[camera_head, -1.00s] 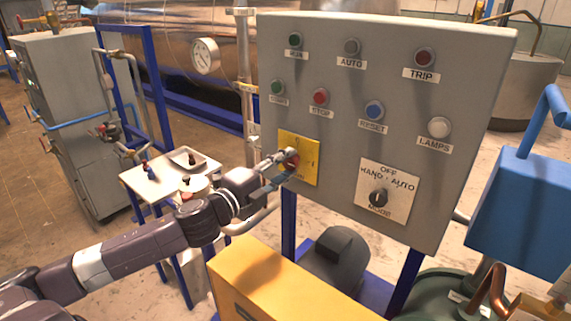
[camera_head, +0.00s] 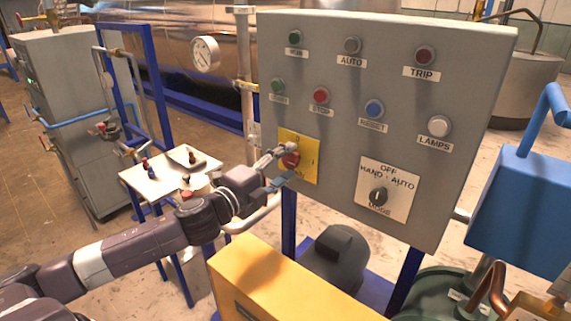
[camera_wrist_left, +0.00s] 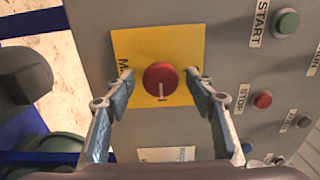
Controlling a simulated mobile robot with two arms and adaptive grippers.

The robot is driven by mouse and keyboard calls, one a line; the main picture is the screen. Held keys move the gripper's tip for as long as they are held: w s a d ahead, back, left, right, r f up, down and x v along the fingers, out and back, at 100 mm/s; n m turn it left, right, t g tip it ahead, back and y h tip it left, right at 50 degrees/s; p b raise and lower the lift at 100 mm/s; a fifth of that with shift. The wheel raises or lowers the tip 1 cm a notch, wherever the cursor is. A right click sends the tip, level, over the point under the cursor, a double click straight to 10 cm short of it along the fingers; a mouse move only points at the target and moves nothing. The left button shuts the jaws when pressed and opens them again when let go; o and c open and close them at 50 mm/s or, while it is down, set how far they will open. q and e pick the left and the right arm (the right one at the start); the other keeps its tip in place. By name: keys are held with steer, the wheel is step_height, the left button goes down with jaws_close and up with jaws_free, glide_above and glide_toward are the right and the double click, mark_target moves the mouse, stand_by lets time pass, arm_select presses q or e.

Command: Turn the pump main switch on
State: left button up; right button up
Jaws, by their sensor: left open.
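The pump main switch is a round red knob (camera_head: 290,160) on a yellow plate (camera_head: 312,149) at the lower left of the grey control panel. In the left wrist view the red knob (camera_wrist_left: 161,77) carries a white mark pointing to the picture's bottom, which is the panel's right-hand side. My left gripper (camera_head: 284,165) is at the plate. In the wrist view its two fingers (camera_wrist_left: 160,82) stand open on either side of the knob, with a gap to it on both sides. My right gripper is not in view.
The panel (camera_head: 475,80) also bears buttons, lamps and a mode selector (camera_head: 378,197) to the right of the switch. A yellow box (camera_head: 290,285) and a dark motor (camera_head: 338,255) stand below. A small white table (camera_head: 150,187) is at left.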

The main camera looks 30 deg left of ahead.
arm_select(q)
steer(key=shift+s, duration=0.15)
steer(key=shift+s+f, duration=0.1)
steer(key=shift+s, duration=0.5)
steer(key=s+a, duration=0.1)
steer(key=s, duration=0.9)
steer(key=shift+s, duration=0.25)
